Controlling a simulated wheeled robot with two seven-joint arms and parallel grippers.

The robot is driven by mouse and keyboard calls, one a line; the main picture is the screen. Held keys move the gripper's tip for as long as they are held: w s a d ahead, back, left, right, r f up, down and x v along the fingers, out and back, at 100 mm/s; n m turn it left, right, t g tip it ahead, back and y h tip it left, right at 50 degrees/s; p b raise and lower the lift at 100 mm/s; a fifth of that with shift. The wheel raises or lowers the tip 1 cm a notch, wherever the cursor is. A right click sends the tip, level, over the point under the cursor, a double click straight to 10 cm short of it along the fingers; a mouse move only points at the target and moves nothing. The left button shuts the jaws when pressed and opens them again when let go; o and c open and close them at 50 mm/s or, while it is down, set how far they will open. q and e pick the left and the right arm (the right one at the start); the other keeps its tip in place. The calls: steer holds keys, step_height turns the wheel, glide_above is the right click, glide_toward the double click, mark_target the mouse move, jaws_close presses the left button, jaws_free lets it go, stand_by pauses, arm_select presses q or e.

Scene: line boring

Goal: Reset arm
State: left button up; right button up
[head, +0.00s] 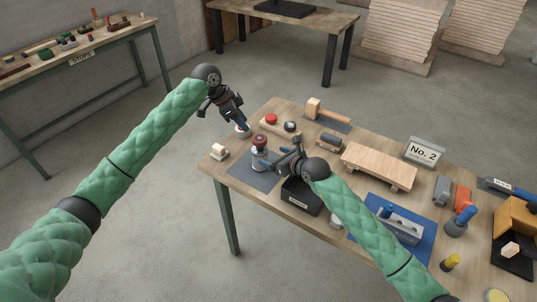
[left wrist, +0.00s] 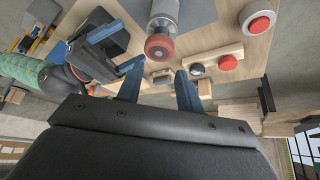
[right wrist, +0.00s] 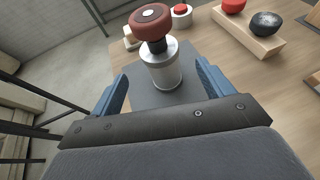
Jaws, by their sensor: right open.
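A silver cylinder with a dark red knob (head: 260,149) stands on a grey mat (head: 244,171) at the table's left end. My right gripper (head: 268,165) is open beside it. In the right wrist view the cylinder (right wrist: 165,68) stands between and beyond the blue fingertips (right wrist: 160,78), with clear space on both sides. My left gripper (head: 243,123) hangs higher, near a red button on a white base (head: 241,132). In the left wrist view its fingers (left wrist: 158,70) are apart with nothing between them, and the red knob (left wrist: 158,46) lies beyond.
A black bin (head: 301,196) sits just below my right wrist. A wooden strip with a red and a dark knob (head: 280,126), a mallet (head: 326,115), a wooden board (head: 379,167) and a blue mat (head: 425,245) crowd the table. The floor left of the table is clear.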

steer(key=shift+s+d+r, duration=0.2)
steer(key=shift+s+d, duration=0.05)
